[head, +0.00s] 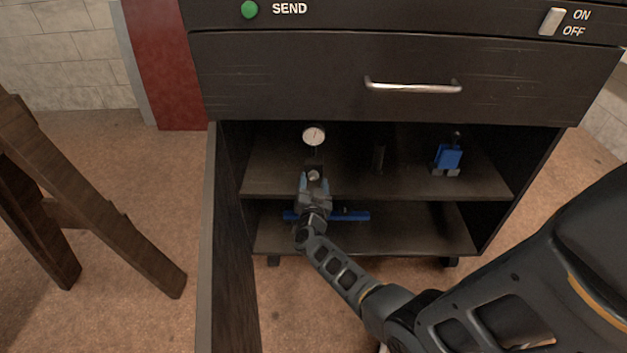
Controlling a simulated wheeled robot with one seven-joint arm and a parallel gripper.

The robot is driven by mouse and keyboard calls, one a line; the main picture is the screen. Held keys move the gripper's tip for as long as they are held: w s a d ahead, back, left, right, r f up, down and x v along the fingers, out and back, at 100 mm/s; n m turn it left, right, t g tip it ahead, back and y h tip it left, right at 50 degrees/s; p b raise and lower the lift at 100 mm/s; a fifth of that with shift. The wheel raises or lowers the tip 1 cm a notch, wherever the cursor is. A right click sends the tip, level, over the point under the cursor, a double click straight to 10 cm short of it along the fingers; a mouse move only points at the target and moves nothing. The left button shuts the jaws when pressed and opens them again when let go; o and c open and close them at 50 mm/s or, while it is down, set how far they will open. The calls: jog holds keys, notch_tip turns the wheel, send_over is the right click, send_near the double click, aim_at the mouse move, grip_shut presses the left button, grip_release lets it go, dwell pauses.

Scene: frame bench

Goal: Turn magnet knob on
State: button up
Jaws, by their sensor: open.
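A dial gauge (313,136) with a round white face stands on the upper shelf of the open cabinet. Below its face is a small dark base (313,170) with a round, light knob-like spot on its front. My gripper (314,184) reaches into the cabinet from the front, just in front of this base, with its jaws open on either side of the spot. I cannot tell whether the fingers touch it. The gripper hides the lower part of the base, and the knob's setting is too small to read.
A blue and grey device (447,158) stands right on the upper shelf (408,187), with a small dark upright piece (379,157) mid-shelf. A long blue tool (350,215) lies on the lower shelf. The open door (228,270) stands left; a closed drawer (290,75) is above.

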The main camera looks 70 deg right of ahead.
jog(key=p+v, duration=0.1)
jog(key=v, duration=0.5)
jog(key=shift+s+a+f, duration=0.1)
jog(key=shift+a, duration=0.1)
jog(key=w+d+n+b, duration=0.1)
jog(key=d+b, duration=0.1)
jog(key=w+d+n+b, duration=0.1)
jog(key=d+n+b, duration=0.1)
jog(key=w+d+n+b, duration=0.1)
jog(key=d+b, duration=0.1)
jog(key=shift+d+f+n+b, duration=0.1)
jog(key=shift+d+n+b, duration=0.2)
jog(key=shift+d+b, duration=0.1)
dwell(0.4)
